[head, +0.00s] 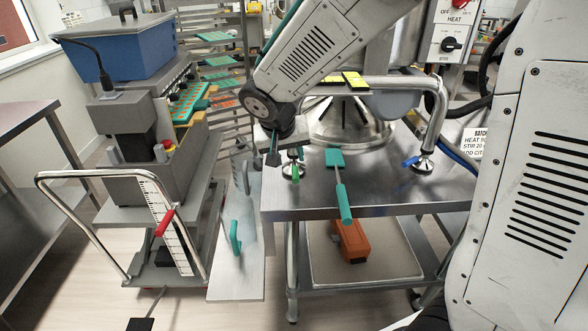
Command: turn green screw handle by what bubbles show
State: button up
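The green screw handle (295,173) is at the left levelling foot of the kettle frame, on the steel cart top. My gripper (286,156) is just above it, pointing down. Its two dark fingers look apart, the right one close to the handle's top. I cannot tell whether they touch it. A blue screw handle (410,161) is at the right foot. Two yellow-green bubble levels (353,80) (331,80) sit on the frame behind my arm. Their bubbles are too small to read, and my arm partly covers the left one.
A teal spatula (343,200) lies on the cart top (400,199), its handle over the front edge. An orange tool (350,240) lies on the lower shelf. The grey depositor (150,140) stands on a trolley at left. A bent steel tube (435,110) rises at right.

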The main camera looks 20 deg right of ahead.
aim_at(295, 172)
jog(key=x, duration=0.6)
jog(key=shift+w+d+f, duration=0.1)
jog(key=shift+d+f, duration=0.1)
jog(key=shift+f, duration=0.2)
grip_shut()
